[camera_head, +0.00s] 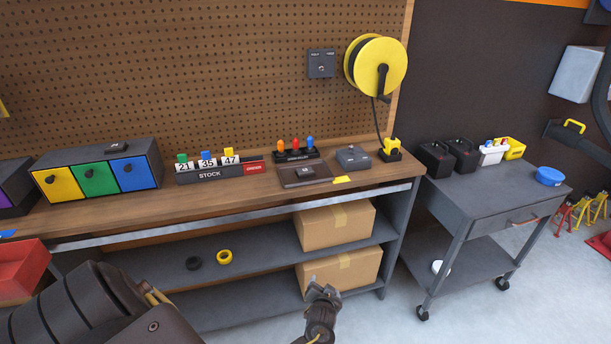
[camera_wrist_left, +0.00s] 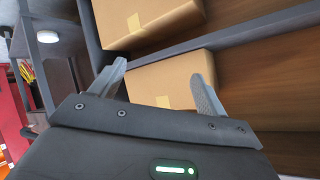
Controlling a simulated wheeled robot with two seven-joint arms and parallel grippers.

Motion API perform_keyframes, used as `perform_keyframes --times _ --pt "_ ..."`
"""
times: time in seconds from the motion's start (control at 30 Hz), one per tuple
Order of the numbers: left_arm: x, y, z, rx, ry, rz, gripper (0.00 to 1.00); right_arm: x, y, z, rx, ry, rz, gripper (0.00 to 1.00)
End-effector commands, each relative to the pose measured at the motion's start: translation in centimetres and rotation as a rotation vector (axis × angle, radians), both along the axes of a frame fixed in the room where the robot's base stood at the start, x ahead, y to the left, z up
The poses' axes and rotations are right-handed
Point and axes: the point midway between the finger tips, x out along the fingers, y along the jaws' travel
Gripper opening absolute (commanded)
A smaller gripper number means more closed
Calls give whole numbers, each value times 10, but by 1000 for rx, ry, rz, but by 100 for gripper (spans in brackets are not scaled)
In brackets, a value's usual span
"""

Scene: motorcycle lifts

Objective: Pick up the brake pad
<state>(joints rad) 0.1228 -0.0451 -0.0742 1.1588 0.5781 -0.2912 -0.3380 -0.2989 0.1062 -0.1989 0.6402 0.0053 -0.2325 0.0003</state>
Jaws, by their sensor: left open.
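No piece can be surely told as the brake pad. A small dark flat piece (camera_head: 306,172) lies on a dark tray (camera_head: 290,182) on the workbench. Another small dark piece (camera_head: 116,147) lies on top of the drawer unit. Both are too small to name with certainty. My left gripper (camera_head: 322,291) is low in front of the bench, before the lower cardboard box and below the bench top. In the left wrist view its two fingers (camera_wrist_left: 158,88) are apart with nothing between them. My right gripper is not in view.
The workbench (camera_head: 235,200) carries the drawer unit (camera_head: 62,157), a STOCK number rack (camera_head: 208,175), a screwdriver holder (camera_head: 297,156), a grey box (camera_head: 353,158) and a yellow card (camera_head: 342,180). A cart (camera_head: 485,205) stands right.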

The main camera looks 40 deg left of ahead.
Motion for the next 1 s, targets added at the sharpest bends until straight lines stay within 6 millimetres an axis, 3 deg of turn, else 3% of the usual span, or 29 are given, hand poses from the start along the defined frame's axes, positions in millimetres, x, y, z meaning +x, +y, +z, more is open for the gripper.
perform_keyframes --times 0.03,0.1,0.2,0.3,0.4,0.5,0.6,1.0 --pt "36 11 57 13 -107 69 75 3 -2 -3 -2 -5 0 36" --pt "65 28 129 25 -225 170 75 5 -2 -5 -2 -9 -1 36" --pt "82 51 217 14 -362 313 75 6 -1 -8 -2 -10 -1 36" --pt "80 69 283 -22 -465 432 75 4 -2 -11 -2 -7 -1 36" --pt "73 80 323 -63 -529 520 75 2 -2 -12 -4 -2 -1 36" --pt "67 85 343 -90 -560 565 75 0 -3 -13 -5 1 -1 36" --pt "64 87 348 -98 -567 580 75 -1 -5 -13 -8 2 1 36" --pt "91 126 338 -93 -566 577 75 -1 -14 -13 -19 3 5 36"
